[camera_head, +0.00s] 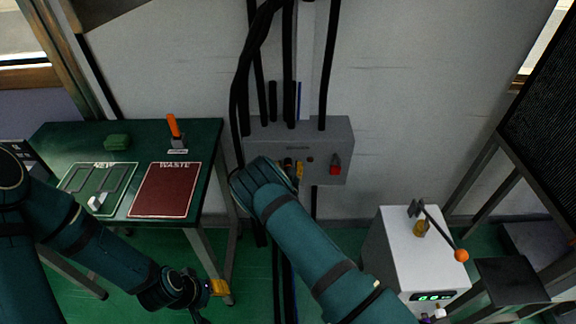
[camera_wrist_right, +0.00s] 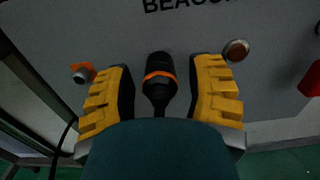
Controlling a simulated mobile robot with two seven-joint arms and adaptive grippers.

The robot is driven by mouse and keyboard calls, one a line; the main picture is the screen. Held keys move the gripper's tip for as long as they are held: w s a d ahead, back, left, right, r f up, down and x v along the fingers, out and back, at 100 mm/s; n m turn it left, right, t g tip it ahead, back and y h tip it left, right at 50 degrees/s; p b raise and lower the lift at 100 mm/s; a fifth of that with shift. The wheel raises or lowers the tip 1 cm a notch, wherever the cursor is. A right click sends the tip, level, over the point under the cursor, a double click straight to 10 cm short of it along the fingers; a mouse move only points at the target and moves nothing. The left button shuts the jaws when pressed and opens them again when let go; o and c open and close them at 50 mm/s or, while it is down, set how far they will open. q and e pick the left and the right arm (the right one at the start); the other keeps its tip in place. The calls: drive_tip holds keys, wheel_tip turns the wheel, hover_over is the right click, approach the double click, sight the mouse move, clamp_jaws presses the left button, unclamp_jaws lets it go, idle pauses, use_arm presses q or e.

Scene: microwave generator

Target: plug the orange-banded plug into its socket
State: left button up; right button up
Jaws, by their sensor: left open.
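The black plug with an orange band (camera_wrist_right: 160,76) shows in the right wrist view, against the grey box's face below the lettering. My right gripper (camera_wrist_right: 162,95) is open around it, with a yellow finger on each side and a narrow gap to each. I cannot tell how deep the plug sits, as its front end is hidden. A grey round fitting with an orange surround (camera_wrist_right: 82,74) is on the box face to the left. In the head view my right gripper (camera_head: 291,170) is at the box (camera_head: 330,140), mostly hidden by my arm. My left gripper (camera_head: 216,288) is low and away from the box.
The box face carries a round reddish-brown button (camera_wrist_right: 237,50) and a red knob (camera_head: 335,163). Black cables (camera_head: 290,60) run down the wall into the box. A green table (camera_head: 60,140) stands left; a white machine with an orange-tipped lever (camera_head: 405,240) stands right.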

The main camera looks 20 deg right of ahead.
clamp_jaws()
drive_tip(key=shift+s, duration=0.1)
drive_tip(key=shift+p+v, duration=1.75)
drive_tip(key=shift+v, duration=1.1)
drive_tip(key=shift+w+a+b, duration=0.3)
drive_tip(key=shift+w+a, duration=0.1)
drive_tip(key=shift+a, duration=0.35)
drive_tip(key=shift+w+a+b, duration=0.3)
drive_tip(key=shift+w+a, duration=0.05)
drive_tip(key=shift+a, duration=0.4)
drive_tip(key=shift+w+a+b, duration=0.3)
drive_tip(key=shift+w+a, duration=0.1)
drive_tip(key=shift+a, duration=0.35)
drive_tip(key=shift+a, duration=0.1)
